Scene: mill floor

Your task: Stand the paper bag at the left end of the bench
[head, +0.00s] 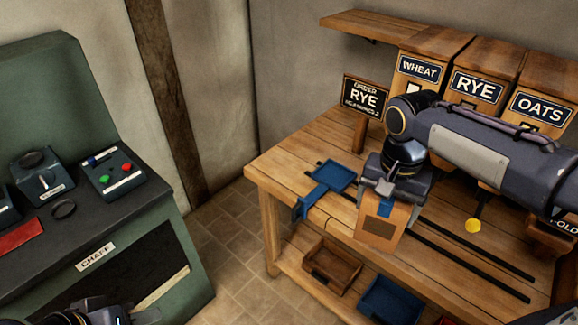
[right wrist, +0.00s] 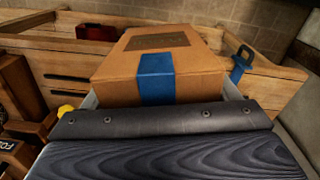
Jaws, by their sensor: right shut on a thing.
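The paper bag (head: 384,224) is brown with a darker label and hangs roughly upright below my right gripper (head: 397,190) in the head view. In the right wrist view the bag (right wrist: 205,78) lies between the fingers, with a blue band across it. My right gripper is shut on it. The bag overlaps the front edge of the wooden bench (head: 310,140); I cannot tell whether its bottom touches the top. The bench's left end is to the bag's left. My left gripper (head: 115,315) shows only partly at the bottom left, away from the bench.
Dark rails run along the top. An order sign reading RYE (head: 364,97) and labelled bins (head: 478,85) stand behind. A green control cabinet (head: 40,90) stands left, across a floor gap.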

